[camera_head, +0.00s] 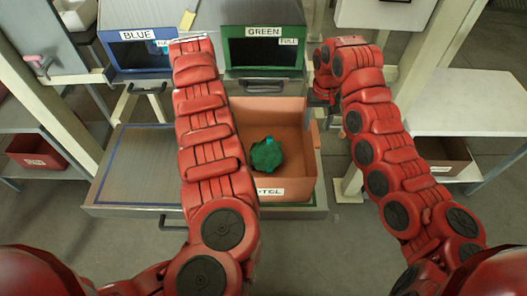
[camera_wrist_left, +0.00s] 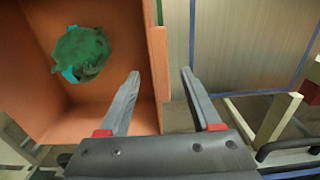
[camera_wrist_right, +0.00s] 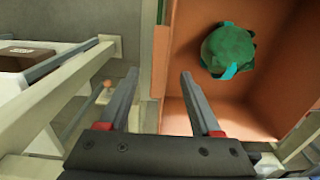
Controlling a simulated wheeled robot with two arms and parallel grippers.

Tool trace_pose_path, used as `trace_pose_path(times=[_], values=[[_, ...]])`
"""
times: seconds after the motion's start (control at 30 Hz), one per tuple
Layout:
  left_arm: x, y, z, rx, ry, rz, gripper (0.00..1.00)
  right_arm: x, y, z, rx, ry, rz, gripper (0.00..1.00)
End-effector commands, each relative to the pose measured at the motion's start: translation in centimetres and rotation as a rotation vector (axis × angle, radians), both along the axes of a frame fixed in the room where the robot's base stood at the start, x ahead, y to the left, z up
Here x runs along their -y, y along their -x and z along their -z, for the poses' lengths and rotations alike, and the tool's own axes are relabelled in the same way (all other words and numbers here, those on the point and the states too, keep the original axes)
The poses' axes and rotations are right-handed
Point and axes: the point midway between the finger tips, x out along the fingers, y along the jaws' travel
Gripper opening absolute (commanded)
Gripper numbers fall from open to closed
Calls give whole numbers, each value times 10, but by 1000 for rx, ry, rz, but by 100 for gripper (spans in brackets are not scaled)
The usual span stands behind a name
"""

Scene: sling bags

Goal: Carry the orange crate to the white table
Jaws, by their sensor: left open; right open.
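The orange crate (camera_head: 285,108) sits on a grey work surface and holds a green bag (camera_head: 267,155) with cyan parts. In the left wrist view, one crate wall (camera_wrist_left: 158,60) lies between the fingers of my open left gripper (camera_wrist_left: 160,73). In the right wrist view, the opposite wall (camera_wrist_right: 161,50) lies between the fingers of my open right gripper (camera_wrist_right: 160,73). I cannot tell whether the fingers touch the walls. My left arm hides the crate's left side and the left gripper in the head view. A white table (camera_head: 470,100) stands at the right.
Behind the crate are a blue-framed bin labelled BLUE (camera_head: 140,52) and a green-framed bin labelled GREEN (camera_head: 264,50). A blue-outlined area of the work surface (camera_head: 130,165) left of the crate is bare. Beige posts stand nearby. Open floor (camera_head: 345,235) shows at front right.

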Motion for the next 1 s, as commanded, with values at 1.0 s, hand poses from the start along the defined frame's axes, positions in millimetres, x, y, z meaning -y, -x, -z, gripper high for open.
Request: trace_pose_path(times=[1.0], values=[[0,0,49,1,0,0,25,1,0,50,-1,2,0,25]])
